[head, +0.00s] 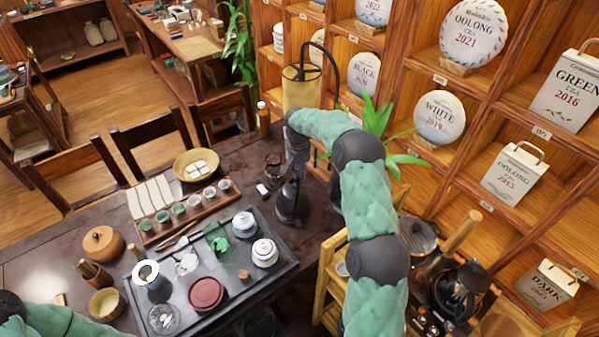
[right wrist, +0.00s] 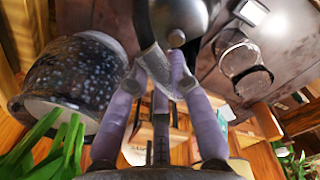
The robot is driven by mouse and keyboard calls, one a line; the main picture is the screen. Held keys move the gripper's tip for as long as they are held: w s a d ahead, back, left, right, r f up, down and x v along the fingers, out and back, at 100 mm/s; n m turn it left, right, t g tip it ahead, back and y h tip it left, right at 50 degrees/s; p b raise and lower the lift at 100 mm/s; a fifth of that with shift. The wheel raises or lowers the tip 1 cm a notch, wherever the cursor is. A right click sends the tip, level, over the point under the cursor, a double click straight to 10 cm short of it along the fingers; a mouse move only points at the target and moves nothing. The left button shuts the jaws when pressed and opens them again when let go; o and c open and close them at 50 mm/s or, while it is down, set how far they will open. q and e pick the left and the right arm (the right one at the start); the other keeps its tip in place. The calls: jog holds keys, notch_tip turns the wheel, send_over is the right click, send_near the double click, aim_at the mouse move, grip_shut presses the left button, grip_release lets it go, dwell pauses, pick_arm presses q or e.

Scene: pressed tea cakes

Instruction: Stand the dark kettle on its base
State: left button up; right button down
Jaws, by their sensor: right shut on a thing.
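The dark kettle (head: 291,203) is at the far right of the dark table, beyond the tray's right corner. It looks upright. In the right wrist view the fingers (right wrist: 165,75) are shut on the kettle's dark handle, and the kettle's rounded body (right wrist: 185,18) shows at the top edge. A base under the kettle cannot be made out; I cannot tell whether the kettle touches anything below. Only my left sleeve shows at the lower left; the left gripper is out of view.
A black tea tray (head: 285,262) holds teapots and cups. A tall yellowish cylinder lamp (head: 302,88) and a green plant (head: 378,125) stand close to my right arm. Small glass vessels (right wrist: 240,55) are beside the kettle. A wooden cart (head: 330,285) is at right.

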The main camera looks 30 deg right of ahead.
jog(key=shift+r, duration=0.1)
jog(key=c, duration=1.4)
grip_release()
jog(key=shift+s+f, duration=0.1)
jog(key=shift+f, duration=0.1)
notch_tip(320, 180, up, 11)
jog(key=p, duration=0.6)
jog(key=shift+a+p, duration=0.15)
jog(key=shift+p, duration=0.25)
